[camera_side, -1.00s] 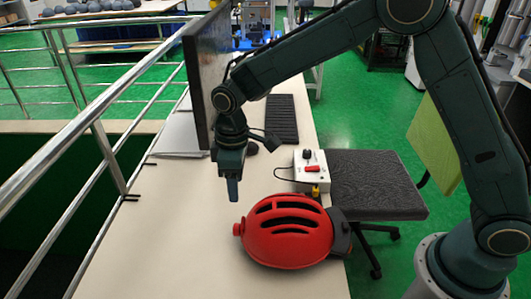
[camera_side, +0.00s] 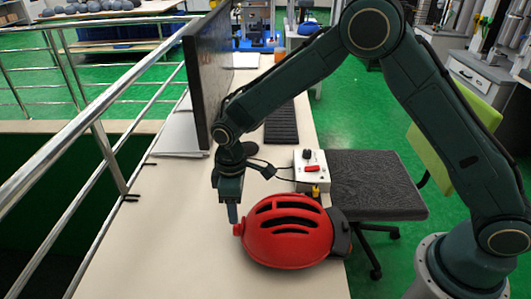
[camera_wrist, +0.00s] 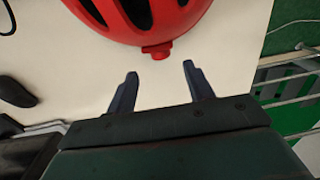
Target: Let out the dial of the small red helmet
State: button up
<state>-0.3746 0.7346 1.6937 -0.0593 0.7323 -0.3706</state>
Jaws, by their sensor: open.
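The small red helmet (camera_side: 287,232) lies on the pale table, its black slots facing up. Its red dial (camera_side: 238,229) sticks out at the helmet's left end. My gripper (camera_side: 233,212) points down just above and beside the dial in the side view. In the wrist view my gripper (camera_wrist: 158,80) is open, with two dark fingers apart and nothing between them. The dial (camera_wrist: 157,52) shows just beyond the fingertips, roughly midway between them. The helmet's red shell (camera_wrist: 140,18) fills the top of that view.
A white control box (camera_side: 311,170) with a red switch stands behind the helmet. A monitor (camera_side: 207,75) and a keyboard (camera_side: 281,122) are farther back. A metal railing (camera_side: 90,115) runs along the table's left side. The table front left of the helmet is clear.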

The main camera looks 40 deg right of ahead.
aim_at(237, 229)
jog(key=shift+s+a+f, duration=0.1)
jog(key=shift+f, duration=1.85)
jog(key=shift+s+a+f, duration=0.1)
jog(key=shift+f, duration=1.85)
jog(key=c, duration=1)
jog(key=shift+w+d, duration=0.1)
jog(key=shift+d, duration=0.05)
jog(key=shift+w+d+f+g+y, duration=0.1)
jog(key=shift+w+g+y, duration=0.05)
jog(key=shift+g+y, duration=0.65)
jog(key=shift+w+d+f+g+y, duration=0.1)
jog(key=shift+g+y, duration=0.7)
jog(key=shift+d+g+y, duration=0.1)
jog(key=shift+g+y, duration=0.5)
jog(key=shift+w+f+g+y, duration=0.1)
jog(key=shift+w+g+y, duration=0.05)
jog(key=shift+g+y, duration=0.95)
